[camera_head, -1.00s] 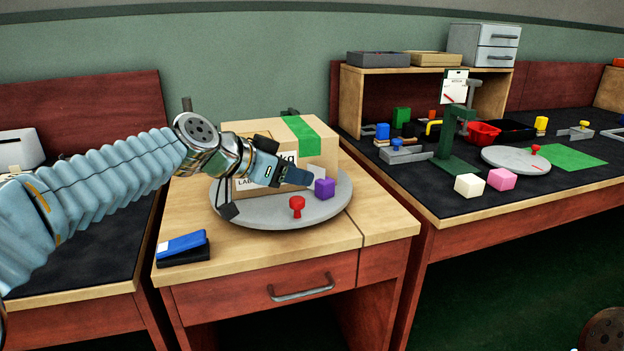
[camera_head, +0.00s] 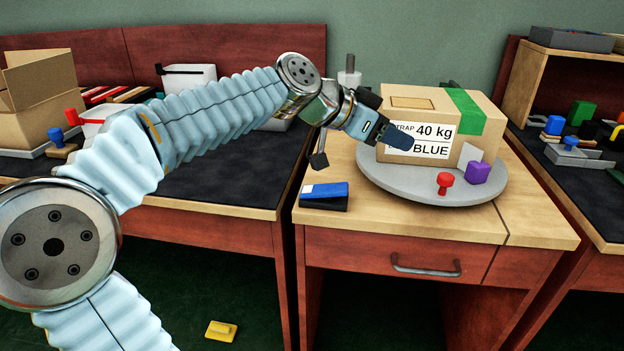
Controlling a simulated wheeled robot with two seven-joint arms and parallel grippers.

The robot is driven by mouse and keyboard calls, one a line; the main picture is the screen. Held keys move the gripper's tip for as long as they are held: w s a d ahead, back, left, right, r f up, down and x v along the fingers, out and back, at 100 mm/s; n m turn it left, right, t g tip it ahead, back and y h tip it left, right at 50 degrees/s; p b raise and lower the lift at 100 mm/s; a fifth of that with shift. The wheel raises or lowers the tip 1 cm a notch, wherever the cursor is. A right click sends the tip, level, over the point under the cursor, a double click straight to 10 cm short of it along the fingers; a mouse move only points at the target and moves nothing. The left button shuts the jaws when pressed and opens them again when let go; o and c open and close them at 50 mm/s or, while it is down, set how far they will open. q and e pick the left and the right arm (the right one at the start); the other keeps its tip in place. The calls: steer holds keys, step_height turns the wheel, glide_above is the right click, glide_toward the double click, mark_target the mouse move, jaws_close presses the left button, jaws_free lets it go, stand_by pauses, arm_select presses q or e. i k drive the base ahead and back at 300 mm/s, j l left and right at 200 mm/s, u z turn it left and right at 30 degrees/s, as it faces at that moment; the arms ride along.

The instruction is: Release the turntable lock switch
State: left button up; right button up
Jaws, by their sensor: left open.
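A grey round turntable (camera_head: 395,189) lies on the wooden table. It bears a cardboard box (camera_head: 393,101) with a green strip and a label reading "40 kg BLUE". A red knob (camera_head: 445,181) stands upright at its front edge, beside a purple block (camera_head: 477,172). A blue and black rocker-like piece (camera_head: 325,193) lies on the table left of the turntable; I cannot tell which part is the lock switch. My left gripper (camera_head: 399,141) is open in front of the box's label, apart from the knob and the rocker piece. My right gripper is out of view.
A black-topped bench (camera_head: 215,180) on the left holds an open carton (camera_head: 38,95) and small parts. Another bench on the right holds coloured blocks and a shelf (camera_head: 530,85). A yellow piece (camera_head: 221,330) lies on the floor. The wooden table's front is clear.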

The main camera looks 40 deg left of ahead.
mark_target(314, 191)
steer(key=u, duration=1.2)
steer(key=i+l+z, duration=0.1)
steer(key=l+z, duration=0.15)
steer(key=z, duration=0.15)
steer(key=i+l+z, duration=0.15)
steer(key=z, duration=0.2)
steer(key=l, duration=0.1)
